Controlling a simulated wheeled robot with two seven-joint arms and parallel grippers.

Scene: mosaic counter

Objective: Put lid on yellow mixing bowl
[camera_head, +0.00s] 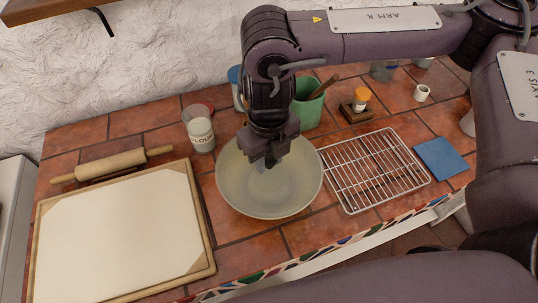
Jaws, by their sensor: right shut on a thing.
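A round, pale greenish-yellow mixing bowl (240,203) stands in the middle of the counter. My right gripper (268,163) points down over its centre and is shut on a small pale part there, which looks like the lid's handle. The lid appears cloudy and see-through, and its outline blends with the bowl's rim. I cannot tell whether it rests on the rim or hangs just above it. My right wrist hides the far part of the rim. My left gripper is not in view.
Left are a pastry board (118,240) and a rolling pin (112,164). A flour jar (199,130) and green crock (308,106) stand behind the bowl. A wire rack (373,170) sits close right, with a blue cloth (440,158) beyond. Bare tiles lie in front.

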